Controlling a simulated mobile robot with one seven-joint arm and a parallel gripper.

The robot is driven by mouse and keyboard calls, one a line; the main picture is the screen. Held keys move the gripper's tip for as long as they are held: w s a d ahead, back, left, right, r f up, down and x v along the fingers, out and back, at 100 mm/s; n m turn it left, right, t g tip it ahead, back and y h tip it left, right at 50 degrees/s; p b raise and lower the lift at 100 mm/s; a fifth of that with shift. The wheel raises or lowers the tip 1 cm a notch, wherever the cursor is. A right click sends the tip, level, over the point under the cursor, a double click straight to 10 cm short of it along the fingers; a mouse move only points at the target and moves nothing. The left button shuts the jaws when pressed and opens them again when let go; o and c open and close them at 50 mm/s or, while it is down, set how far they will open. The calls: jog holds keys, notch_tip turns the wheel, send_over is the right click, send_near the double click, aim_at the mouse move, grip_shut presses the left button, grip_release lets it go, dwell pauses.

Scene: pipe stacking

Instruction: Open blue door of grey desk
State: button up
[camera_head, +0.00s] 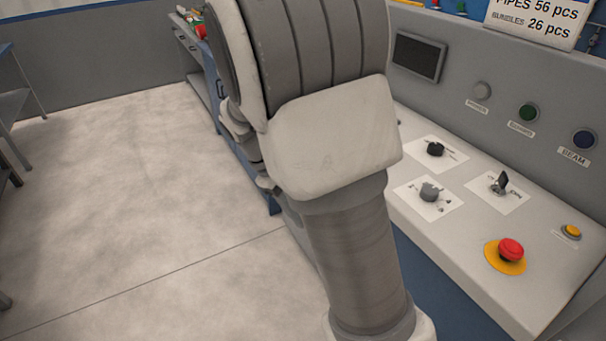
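A grey workbench-like desk (190,45) stands behind my arm, left of the picture's middle, and is mostly hidden by it. Narrow blue surfaces (246,165) show along its side; I cannot tell whether one is the blue door or whether it is open. A light grey control console (455,210) on the right also has a blue front (440,290) below its top, partly hidden by my arm. My arm fills the middle of the picture. My gripper is not in view.
The console carries a red emergency button (511,249), black knobs (435,149), a key switch (500,183) and a small screen (419,56). Small red and green items (201,30) lie on the far desk. A shelf-like frame (12,103) stands at left. The pale floor (110,200) between is clear.

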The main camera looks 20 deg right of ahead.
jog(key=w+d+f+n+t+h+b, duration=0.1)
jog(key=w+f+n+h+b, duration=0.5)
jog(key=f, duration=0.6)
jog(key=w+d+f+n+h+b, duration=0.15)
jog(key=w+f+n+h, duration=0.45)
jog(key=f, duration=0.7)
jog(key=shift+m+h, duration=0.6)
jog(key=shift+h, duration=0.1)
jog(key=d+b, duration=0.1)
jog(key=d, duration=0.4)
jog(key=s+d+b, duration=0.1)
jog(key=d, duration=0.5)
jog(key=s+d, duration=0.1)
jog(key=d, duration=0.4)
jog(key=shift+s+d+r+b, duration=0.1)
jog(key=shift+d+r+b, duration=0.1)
jog(key=shift+b, duration=0.2)
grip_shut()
